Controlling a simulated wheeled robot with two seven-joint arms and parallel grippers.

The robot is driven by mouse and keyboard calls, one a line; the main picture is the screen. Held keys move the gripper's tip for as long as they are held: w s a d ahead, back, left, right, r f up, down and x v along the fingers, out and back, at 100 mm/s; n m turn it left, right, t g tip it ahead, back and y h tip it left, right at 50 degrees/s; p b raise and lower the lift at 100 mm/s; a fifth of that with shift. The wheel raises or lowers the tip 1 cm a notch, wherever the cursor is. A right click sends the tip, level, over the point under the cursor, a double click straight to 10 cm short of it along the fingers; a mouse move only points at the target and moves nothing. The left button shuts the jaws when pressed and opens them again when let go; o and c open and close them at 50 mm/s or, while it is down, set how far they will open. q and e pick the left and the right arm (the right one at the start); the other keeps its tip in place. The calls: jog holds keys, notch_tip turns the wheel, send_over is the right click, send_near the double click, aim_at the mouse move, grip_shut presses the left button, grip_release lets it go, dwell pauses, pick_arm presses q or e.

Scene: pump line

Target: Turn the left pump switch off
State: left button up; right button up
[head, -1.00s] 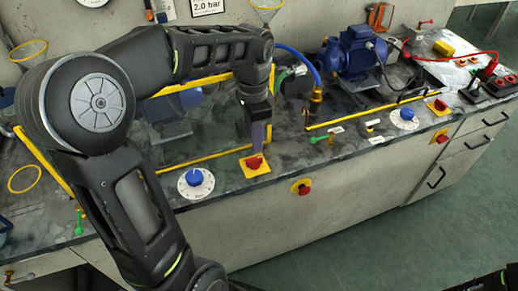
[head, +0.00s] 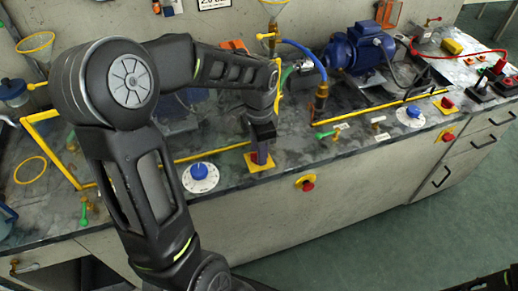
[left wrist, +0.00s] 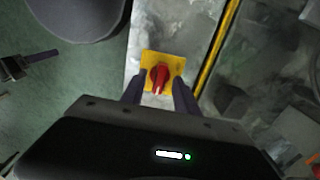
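The left pump switch (head: 255,159) is a red knob on a square yellow plate near the bench's front edge. In the left wrist view the red knob (left wrist: 159,77) has its handle lengthwise, roughly up and down in the picture. My left gripper (head: 262,155) is over the switch, pointing down, and partly hides it. In the left wrist view my left gripper (left wrist: 160,86) is open, with one finger on each side of the knob. I cannot tell whether they touch it. A dark part (left wrist: 25,66) at the left edge there looks like my right gripper; its opening is unclear.
A blue-and-white dial (head: 199,176) sits left of the switch, and a red button on a yellow base (head: 306,183) is on the bench front. A second red switch (head: 446,105) and dial (head: 410,116) are farther right. A blue pump motor (head: 360,50) stands behind.

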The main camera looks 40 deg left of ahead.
pick_arm(q)
grip_shut()
dwell(0.3)
dwell(0.3)
